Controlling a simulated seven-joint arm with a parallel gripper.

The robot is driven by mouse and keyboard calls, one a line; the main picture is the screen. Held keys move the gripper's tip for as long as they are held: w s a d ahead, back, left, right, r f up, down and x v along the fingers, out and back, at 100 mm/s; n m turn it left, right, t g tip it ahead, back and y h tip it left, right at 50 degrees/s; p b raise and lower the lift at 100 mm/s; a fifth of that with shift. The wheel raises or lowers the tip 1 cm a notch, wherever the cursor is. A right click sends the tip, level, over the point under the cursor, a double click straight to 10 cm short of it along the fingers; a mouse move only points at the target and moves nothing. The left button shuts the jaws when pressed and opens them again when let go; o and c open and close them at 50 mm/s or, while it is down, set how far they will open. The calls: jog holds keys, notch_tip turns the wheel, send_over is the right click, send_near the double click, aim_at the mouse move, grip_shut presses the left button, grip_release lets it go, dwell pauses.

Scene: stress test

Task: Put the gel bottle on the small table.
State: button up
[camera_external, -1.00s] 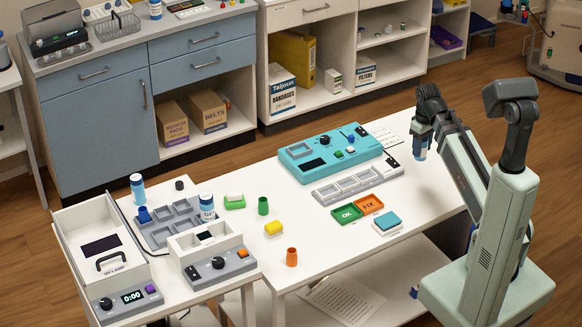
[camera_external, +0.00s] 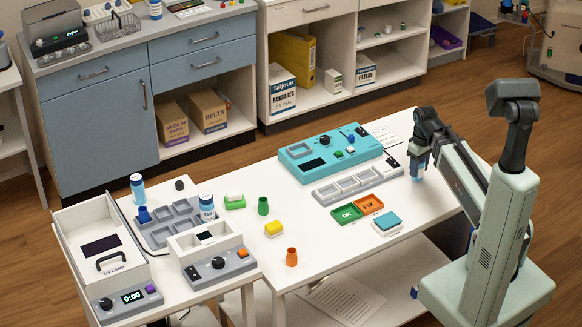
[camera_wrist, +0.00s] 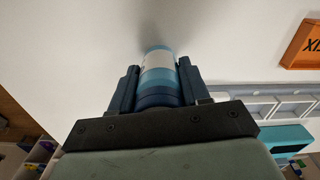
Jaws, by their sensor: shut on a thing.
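My gripper (camera_external: 420,160) is shut on a blue bottle (camera_external: 417,171) with a white label, upright just over the right end of the long white table (camera_external: 325,245). In the wrist view the bottle (camera_wrist: 158,68) sits between both fingers (camera_wrist: 155,92) against a white surface. I cannot read its label or tell whether its base touches the table. A similar bottle labelled GEL (camera_external: 207,208) stands on the left-hand table (camera_external: 165,272), which looks the smaller of the two. Another blue bottle (camera_external: 138,189) stands at that table's back.
A teal device (camera_external: 300,165), a grey tray (camera_external: 345,187), green and orange OK/FIX trays (camera_external: 347,213) and a blue-topped block (camera_external: 387,220) lie left of my gripper. A UV lamp box (camera_external: 75,225) occupies the left table.

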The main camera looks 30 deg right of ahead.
jog(key=shift+f, duration=0.5)
jog(key=shift+f, duration=0.1)
jog(key=o, duration=1.1)
jog(key=shift+o, duration=0.2)
jog(key=shift+o, duration=0.2)
jog(key=shift+r, duration=6.15)
